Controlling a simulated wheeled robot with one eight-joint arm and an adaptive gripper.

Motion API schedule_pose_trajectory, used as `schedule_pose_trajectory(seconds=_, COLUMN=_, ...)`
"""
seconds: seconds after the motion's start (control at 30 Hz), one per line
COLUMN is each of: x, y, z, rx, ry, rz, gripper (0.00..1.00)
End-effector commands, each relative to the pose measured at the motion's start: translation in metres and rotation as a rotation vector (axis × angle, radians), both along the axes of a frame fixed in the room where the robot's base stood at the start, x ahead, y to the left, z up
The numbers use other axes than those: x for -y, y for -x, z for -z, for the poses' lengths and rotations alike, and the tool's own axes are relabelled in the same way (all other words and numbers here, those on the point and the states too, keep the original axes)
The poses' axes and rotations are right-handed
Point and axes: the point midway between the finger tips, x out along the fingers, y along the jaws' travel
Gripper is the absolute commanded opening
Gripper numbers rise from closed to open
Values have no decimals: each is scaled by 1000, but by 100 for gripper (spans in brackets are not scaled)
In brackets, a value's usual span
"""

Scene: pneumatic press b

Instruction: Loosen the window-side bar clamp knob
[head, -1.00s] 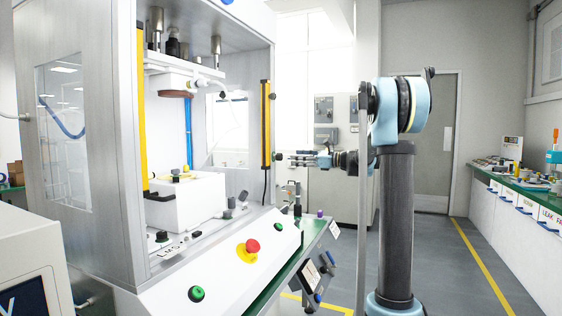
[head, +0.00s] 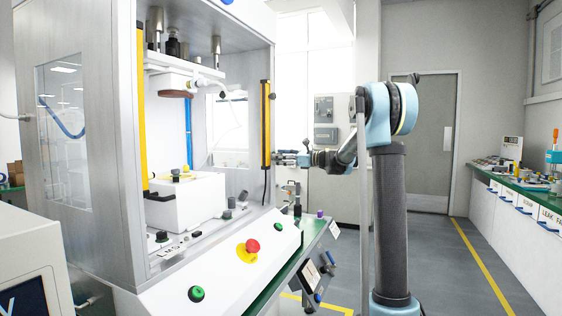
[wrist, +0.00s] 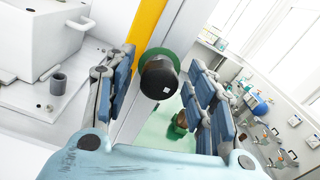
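A black round knob (wrist: 160,78) with a small white mark on its face sits in front of a green disc, beside a yellow bar (wrist: 148,28) in the wrist view. The same upright yellow bar (head: 266,125) is on the right edge of the press opening in the head view. My gripper (wrist: 163,62) is open, with one blue finger on each side of the knob and gaps visible to both. In the head view my gripper (head: 281,158) is at the bar's lower part, coming from the right. The knob there is too small to make out clearly.
The press holds a white block (head: 188,200). Below the bar is a sloped panel with a red stop button (head: 253,245) and a green button (head: 196,293). A small black knob (head: 272,96) sits higher on the bar. Open floor lies right of my arm.

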Motion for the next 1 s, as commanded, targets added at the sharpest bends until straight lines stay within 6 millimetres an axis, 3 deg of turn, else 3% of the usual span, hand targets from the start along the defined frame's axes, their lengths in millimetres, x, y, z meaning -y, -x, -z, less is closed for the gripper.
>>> schedule_pose_trajectory(seconds=0.03, x=0, y=0, z=0, rx=0, ry=0, rz=0, gripper=37)
schedule_pose_trajectory(seconds=0.17, x=0, y=0, z=0, rx=0, ry=0, rz=0, gripper=8)
schedule_pose_trajectory(seconds=0.2, x=0, y=0, z=0, rx=0, ry=0, rz=1, gripper=6)
schedule_pose_trajectory(seconds=0.57, x=1, y=-1, z=0, rx=39, ry=14, rz=2, gripper=6)
schedule_pose_trajectory(seconds=1.0, x=1, y=-1, z=-1, rx=341, ry=123, rz=3, gripper=6)
